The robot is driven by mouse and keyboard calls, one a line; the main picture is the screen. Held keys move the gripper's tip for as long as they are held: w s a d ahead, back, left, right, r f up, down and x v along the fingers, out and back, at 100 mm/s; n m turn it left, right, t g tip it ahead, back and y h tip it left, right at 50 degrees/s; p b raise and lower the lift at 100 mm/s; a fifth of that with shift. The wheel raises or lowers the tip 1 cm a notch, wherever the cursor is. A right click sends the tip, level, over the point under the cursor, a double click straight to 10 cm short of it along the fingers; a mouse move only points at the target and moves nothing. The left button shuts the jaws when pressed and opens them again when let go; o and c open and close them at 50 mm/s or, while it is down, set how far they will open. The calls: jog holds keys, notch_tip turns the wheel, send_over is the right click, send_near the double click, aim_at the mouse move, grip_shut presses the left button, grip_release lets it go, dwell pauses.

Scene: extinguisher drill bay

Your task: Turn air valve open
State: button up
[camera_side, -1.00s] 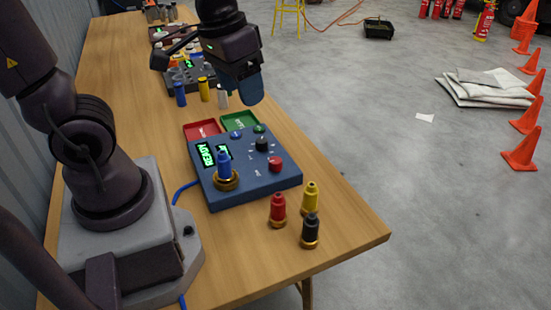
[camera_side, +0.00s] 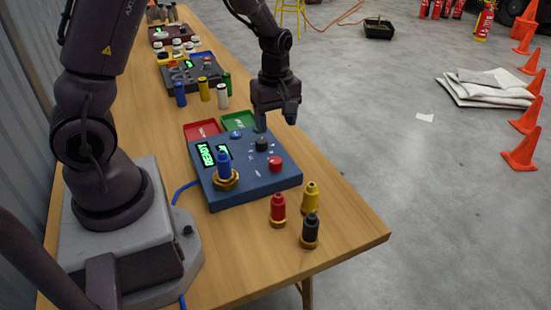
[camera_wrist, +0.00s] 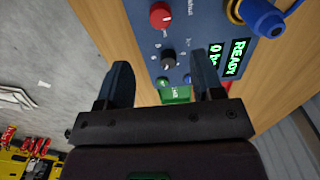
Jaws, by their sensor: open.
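The blue control panel (camera_side: 245,180) lies on the bench with a red knob (camera_side: 275,163) and a black knob (camera_side: 262,144). In the wrist view the red knob (camera_wrist: 160,15) carries a white mark and has a label beside it that seems to end in "shut". The black knob (camera_wrist: 168,58) shows between my fingers in that view. I cannot tell for sure which knob is the air valve. My gripper (camera_side: 276,118) is open and empty, pointing down above the far right edge of the panel, apart from both knobs. A display (camera_wrist: 236,58) reads READY.
A blue cylinder (camera_side: 224,165) stands in a brass ring on the panel. Red (camera_side: 278,207), yellow (camera_side: 311,195) and black (camera_side: 310,228) cylinders stand in front. Red (camera_side: 203,130) and green (camera_side: 240,121) trays lie behind the panel. More cylinders and another panel (camera_side: 190,76) stand farther back.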

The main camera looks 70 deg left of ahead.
aim_at(275, 160)
notch_tip(275, 160, down, 11)
jog(key=shift+f, duration=0.15)
jog(key=shift+c, duration=0.3)
jog(key=c, duration=0.9)
jog(key=shift+o, duration=0.2)
